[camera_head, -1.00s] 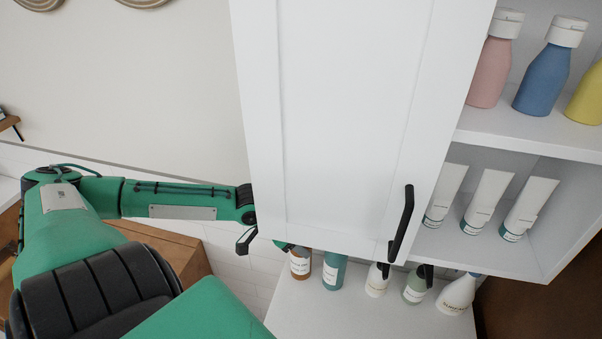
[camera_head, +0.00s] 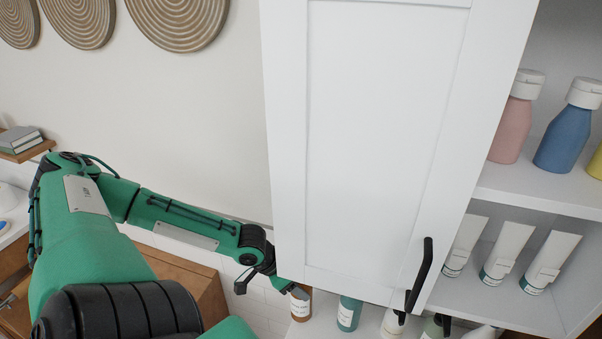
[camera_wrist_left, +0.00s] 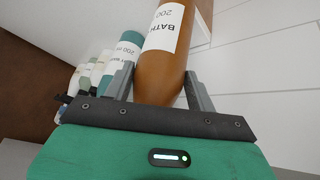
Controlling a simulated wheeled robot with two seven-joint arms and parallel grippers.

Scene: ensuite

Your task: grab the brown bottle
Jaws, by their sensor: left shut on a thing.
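The brown bottle (camera_head: 301,304) with a white label stands at the left end of a row of bottles below the cabinet door. In the left wrist view the brown bottle (camera_wrist_left: 163,75) fills the space between the two fingers of my left gripper (camera_wrist_left: 160,92), which is shut on it. In the head view my left gripper (camera_head: 288,287) comes in from the left and meets the bottle's upper part. My right gripper is not in view.
A teal bottle (camera_head: 348,313) stands close to the right of the brown one, with more bottles beyond. The white cabinet door (camera_head: 375,150) hangs directly above. Open shelves hold white tubes (camera_head: 508,250) and coloured bottles (camera_head: 566,135). A wooden cabinet (camera_head: 185,280) stands at lower left.

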